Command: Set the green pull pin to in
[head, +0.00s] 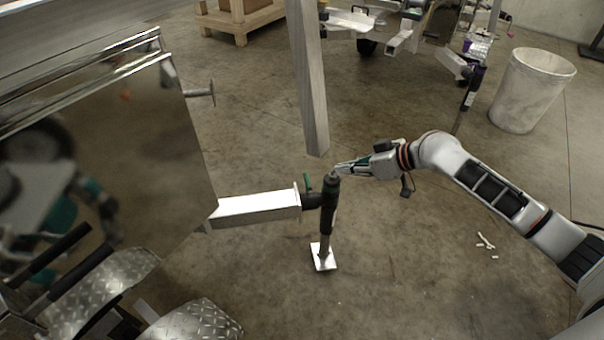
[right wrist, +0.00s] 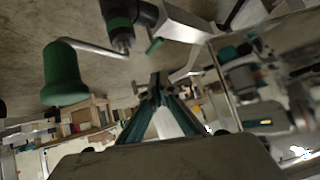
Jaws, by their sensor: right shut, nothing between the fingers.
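In the right wrist view a small green piece (right wrist: 155,46), which looks like the pull pin, sits between the dark jack (right wrist: 117,20) and the pale beam (right wrist: 185,28). I cannot tell whether it is in or out. A larger green grip (right wrist: 65,75) hangs on a bent metal rod by the jack. In the head view the jack (head: 329,205) stands upright at the beam's end, and a green part (head: 308,182) shows beside its top. My right gripper (head: 338,168) is shut and empty, close to the jack's top. My left gripper is not in view.
The beam (head: 258,205) runs from the shiny trailer wall (head: 150,150) at left. The jack's foot plate (head: 323,257) is on the floor. A white bin (head: 530,92) stands at back right. The right floor is mostly clear.

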